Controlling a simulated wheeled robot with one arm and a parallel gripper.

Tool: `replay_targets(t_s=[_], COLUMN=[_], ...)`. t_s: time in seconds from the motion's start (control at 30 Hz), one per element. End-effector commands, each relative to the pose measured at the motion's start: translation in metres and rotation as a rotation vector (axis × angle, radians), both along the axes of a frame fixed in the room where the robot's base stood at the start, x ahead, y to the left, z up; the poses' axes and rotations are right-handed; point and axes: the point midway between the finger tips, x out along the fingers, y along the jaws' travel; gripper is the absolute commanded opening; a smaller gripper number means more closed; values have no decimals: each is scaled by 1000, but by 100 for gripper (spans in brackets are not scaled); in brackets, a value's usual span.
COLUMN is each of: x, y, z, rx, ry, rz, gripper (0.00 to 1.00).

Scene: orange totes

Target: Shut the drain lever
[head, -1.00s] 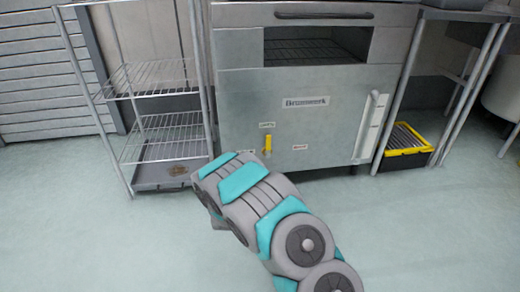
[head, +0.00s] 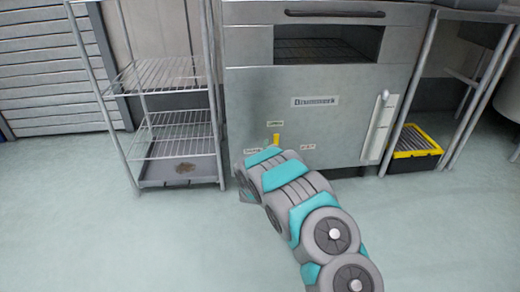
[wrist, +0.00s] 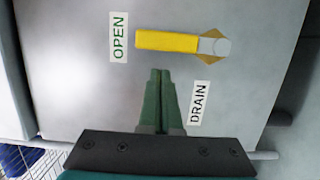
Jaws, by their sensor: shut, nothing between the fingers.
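The drain lever is a yellow handle (wrist: 168,41) on a grey pivot (wrist: 214,46), set on the metal front panel. In the wrist view it points at the green OPEN label (wrist: 119,38). The DRAIN label (wrist: 199,103) lies below the pivot side in that view. My gripper (wrist: 160,72) is shut and empty, its green fingertips together just below the handle's side with a visible gap in the picture. In the head view the lever (head: 276,139) stands upright, its lower part hidden by my arm, which also hides my fingers.
The lever is on a steel appliance (head: 330,115) with a white upright handle (head: 378,125) at its right. A wire shelf rack (head: 175,147) stands close on the left. A yellow-rimmed black bin (head: 415,150) is on the right. The floor in front is clear.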

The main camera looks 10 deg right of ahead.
Motion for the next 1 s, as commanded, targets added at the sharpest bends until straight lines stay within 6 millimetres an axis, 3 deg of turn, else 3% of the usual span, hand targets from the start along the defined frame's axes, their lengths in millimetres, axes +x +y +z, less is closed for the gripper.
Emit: replay_targets(t_s=[0.2,1.0], x=[0,0], y=[-15,-20], z=[0,3], rx=[1,69], ry=[0,-2], rz=[-2,0], gripper=[0,0])
